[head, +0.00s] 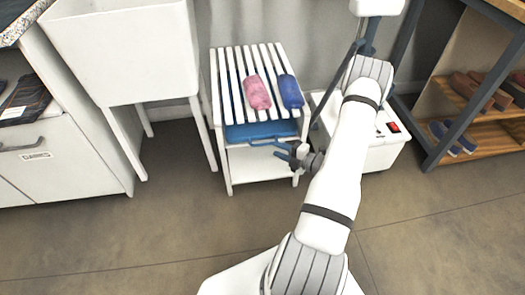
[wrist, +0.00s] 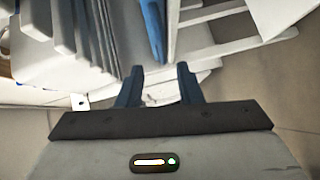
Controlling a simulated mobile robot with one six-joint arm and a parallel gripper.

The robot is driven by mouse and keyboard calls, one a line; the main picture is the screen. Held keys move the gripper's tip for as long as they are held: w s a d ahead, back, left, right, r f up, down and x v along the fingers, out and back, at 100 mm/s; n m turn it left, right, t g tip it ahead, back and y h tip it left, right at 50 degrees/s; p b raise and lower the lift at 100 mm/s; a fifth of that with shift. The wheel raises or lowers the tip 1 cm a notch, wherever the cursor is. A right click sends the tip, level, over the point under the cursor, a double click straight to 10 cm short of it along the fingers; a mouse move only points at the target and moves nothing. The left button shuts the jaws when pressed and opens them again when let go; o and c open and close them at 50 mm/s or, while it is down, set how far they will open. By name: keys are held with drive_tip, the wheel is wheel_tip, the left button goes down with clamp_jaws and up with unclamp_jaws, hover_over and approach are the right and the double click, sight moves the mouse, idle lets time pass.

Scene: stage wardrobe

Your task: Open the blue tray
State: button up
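The blue tray (head: 262,131) sits under the slatted top of a small white stand (head: 227,165), with its front edge showing in the head view. In the wrist view a narrow blue part, likely the tray's edge (wrist: 152,28), points down toward the gap between my fingertips. My gripper (head: 272,149) is at the front of the stand, just below and right of the tray's front edge. In the wrist view my gripper (wrist: 160,70) has its two dark blue fingers apart, with nothing clearly held. I cannot tell whether a finger touches the tray.
A pink rolled item (head: 257,92) and a blue one (head: 291,91) lie on the slats. A white basin (head: 125,50) on legs stands left, and a white box with a red switch (head: 378,150) stands right. A shoe shelf (head: 480,130) is far right. Floor in front is clear.

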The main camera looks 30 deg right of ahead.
sight(264, 144)
drive_tip(key=b+x, duration=0.1)
drive_tip(key=x, duration=0.2)
drive_tip(key=b+x, duration=0.1)
drive_tip(key=x, duration=0.3)
drive_tip(key=shift+w+f, duration=0.25)
drive_tip(key=shift+w, duration=0.05)
clamp_jaws()
drive_tip(key=shift+a, duration=0.1)
